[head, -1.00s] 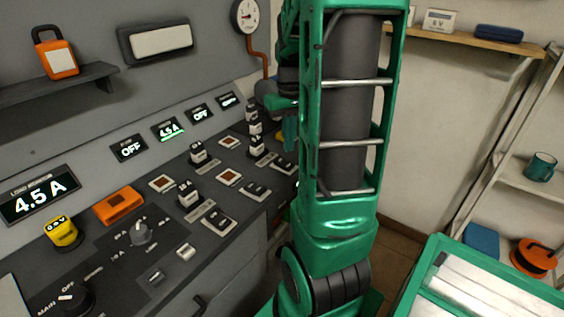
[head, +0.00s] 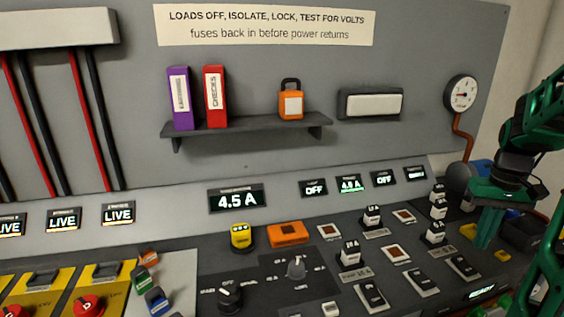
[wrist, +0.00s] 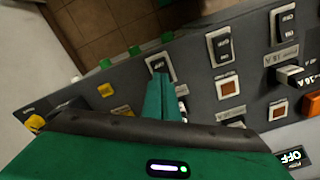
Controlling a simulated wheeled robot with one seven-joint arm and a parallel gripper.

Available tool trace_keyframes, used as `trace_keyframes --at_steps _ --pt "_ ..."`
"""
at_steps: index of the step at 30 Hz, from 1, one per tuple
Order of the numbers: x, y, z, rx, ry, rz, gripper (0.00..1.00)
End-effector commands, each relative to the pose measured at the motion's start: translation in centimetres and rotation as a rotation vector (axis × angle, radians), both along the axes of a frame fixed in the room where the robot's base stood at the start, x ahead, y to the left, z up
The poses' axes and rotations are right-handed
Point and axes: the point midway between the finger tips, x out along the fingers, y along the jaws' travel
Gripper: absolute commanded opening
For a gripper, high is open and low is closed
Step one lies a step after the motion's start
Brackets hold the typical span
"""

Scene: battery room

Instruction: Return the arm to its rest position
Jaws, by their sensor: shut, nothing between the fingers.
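My gripper (head: 484,240) is at the right of the head view, with green fingers pointing down over the right end of the control desk (head: 215,270). The fingers are together and hold nothing. In the wrist view my gripper (wrist: 168,82) shows from behind, over the desk's rocker switches (wrist: 222,46). Whether the fingertips touch the desk I cannot tell. My green arm runs off the right edge of the head view.
A shelf (head: 250,128) with a purple binder (head: 180,100), a red binder (head: 215,98) and an orange padlock (head: 291,104) is on the wall. A gauge (head: 461,93) with a copper pipe is behind my gripper. Several black fuse holders (head: 350,253) stand up from the desk.

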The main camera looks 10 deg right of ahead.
Motion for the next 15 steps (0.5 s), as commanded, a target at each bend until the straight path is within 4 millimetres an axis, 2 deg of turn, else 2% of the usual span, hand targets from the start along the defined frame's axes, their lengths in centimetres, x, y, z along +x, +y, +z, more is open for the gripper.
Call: trace_keyframes --at_steps 5,12,15 --pt "-1.7 3.2 0.6 0.004 -0.006 -0.013 0.0" --pt "-7.1 10.4 0.7 0.013 -0.006 -0.057 0.0" --pt "-9.5 12.7 0.3 0.013 -0.003 -0.075 0.0"
